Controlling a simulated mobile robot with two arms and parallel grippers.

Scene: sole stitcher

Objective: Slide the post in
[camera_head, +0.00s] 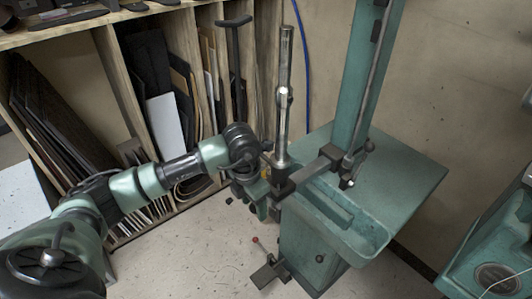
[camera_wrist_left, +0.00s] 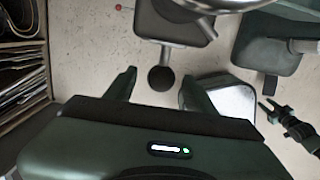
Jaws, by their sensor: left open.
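A tall silver metal post (camera_head: 284,95) with a thicker collar midway stands upright at the green machine (camera_head: 348,215). Its lower end meets a dark block (camera_head: 284,183) on the machine's left side. My left gripper (camera_head: 264,208) is beside that block, low and to the left of the post's foot. In the left wrist view its two fingers (camera_wrist_left: 154,92) are spread apart with nothing held. A black round knob (camera_wrist_left: 161,78) shows between the fingertips; its distance from them is unclear. A curved silver part (camera_wrist_left: 205,5) crosses the top of that view.
A wooden rack (camera_head: 112,75) with upright boards stands behind my left arm. A dark T-topped bar (camera_head: 236,65) rises behind the wrist. A pedal (camera_head: 268,275) and red-knobbed lever (camera_head: 255,240) are low by the machine. Floor left of it is clear.

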